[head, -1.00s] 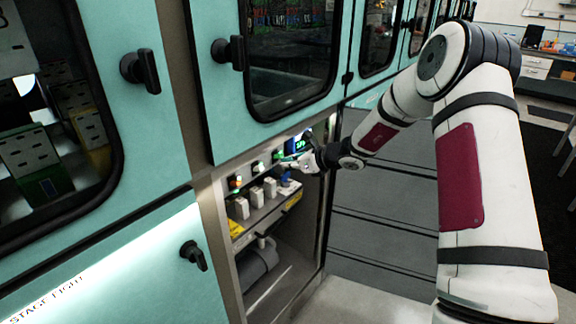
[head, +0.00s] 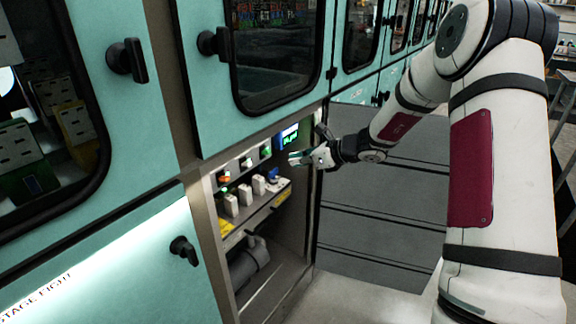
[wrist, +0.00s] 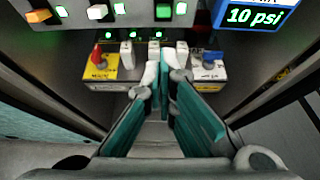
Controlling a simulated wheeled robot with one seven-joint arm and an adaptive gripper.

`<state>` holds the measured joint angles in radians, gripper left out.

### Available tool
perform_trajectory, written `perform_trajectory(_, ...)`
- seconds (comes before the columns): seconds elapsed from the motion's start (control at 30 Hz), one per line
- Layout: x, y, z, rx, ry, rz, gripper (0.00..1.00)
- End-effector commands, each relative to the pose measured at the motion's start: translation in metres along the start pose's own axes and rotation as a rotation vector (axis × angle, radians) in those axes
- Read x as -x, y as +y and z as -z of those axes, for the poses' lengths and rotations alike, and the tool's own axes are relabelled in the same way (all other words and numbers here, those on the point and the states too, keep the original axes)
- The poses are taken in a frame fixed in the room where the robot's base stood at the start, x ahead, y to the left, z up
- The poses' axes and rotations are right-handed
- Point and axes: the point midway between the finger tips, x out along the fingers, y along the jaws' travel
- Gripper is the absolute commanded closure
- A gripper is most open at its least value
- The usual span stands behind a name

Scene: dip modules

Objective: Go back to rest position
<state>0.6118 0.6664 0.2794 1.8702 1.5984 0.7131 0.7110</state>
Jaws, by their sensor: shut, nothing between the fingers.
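My gripper (head: 297,158) is at the right side of the open bay in the teal cabinet (head: 150,190), in front of the control panel. In the wrist view its two teal-lined fingers (wrist: 162,82) point into the bay with their tips together and nothing between them. The white arm reaches in from the right. A row of white switches (head: 246,196) stands on the shelf below and left of the gripper. In the wrist view the fingers hide part of that row.
A blue-framed display (wrist: 252,16) reads 10 psi. A red lever (wrist: 97,54) stands on a yellow base and a blue knob (wrist: 212,56) on a white base. Black handles (head: 184,250) stick out from the cabinet doors. Grey panels (head: 380,220) lie right of the bay.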

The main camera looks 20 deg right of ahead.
Motion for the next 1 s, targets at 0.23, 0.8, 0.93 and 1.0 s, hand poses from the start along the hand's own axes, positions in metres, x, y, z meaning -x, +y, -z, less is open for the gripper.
perform_trajectory(0.23,0.012,0.000,-0.003,-0.002,0.000,0.000,1.00)
perform_trajectory(0.8,0.019,0.019,-0.017,0.094,0.017,-0.032,1.00)
perform_trajectory(0.93,0.040,0.065,-0.045,0.319,0.058,-0.109,1.00)
perform_trajectory(1.0,0.056,0.096,-0.059,0.476,0.087,-0.163,1.00)
